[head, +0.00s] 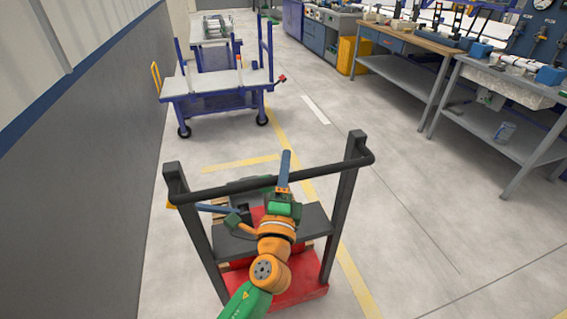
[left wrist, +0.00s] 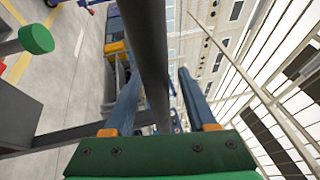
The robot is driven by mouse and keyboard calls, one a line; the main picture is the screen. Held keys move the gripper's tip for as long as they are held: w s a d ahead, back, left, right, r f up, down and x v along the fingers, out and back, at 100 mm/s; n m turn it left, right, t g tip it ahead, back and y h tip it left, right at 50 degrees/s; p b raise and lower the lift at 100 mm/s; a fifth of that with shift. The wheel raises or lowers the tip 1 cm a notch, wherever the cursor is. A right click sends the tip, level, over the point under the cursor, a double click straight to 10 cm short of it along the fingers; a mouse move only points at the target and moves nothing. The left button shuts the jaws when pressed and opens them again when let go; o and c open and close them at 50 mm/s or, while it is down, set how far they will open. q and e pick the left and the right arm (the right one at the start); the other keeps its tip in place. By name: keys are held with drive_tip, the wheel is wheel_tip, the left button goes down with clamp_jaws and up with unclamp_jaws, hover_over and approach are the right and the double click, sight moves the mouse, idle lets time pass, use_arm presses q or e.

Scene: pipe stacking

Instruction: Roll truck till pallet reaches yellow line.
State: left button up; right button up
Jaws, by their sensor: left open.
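The truck has a dark upright frame with a black handle bar (head: 330,164) across its top and a red base (head: 300,292). My left gripper (head: 243,182) is at the handle bar, with its two blue fingers spread. In the left wrist view the bar (left wrist: 150,60) passes between the open fingers (left wrist: 160,95); I cannot tell whether they touch it. Small bits of the wooden pallet (head: 222,204) show behind the frame; most of it is hidden by the truck and my arm. A short yellow line (head: 240,163) crosses the floor beyond the truck. My right gripper is not in view.
A long yellow stripe (head: 355,280) runs along the floor at the truck's right. A blue cart (head: 220,92) stands ahead, beyond the short line. A grey wall (head: 80,170) is at left. Workbenches (head: 430,45) line the right. The floor between is clear.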

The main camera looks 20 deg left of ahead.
use_arm(q)
drive_tip(key=shift+w+a, duration=0.25)
drive_tip(key=shift+w, duration=0.1)
drive_tip(key=shift+s+d, duration=0.1)
drive_tip(key=shift+c, duration=1.3)
clamp_jaws()
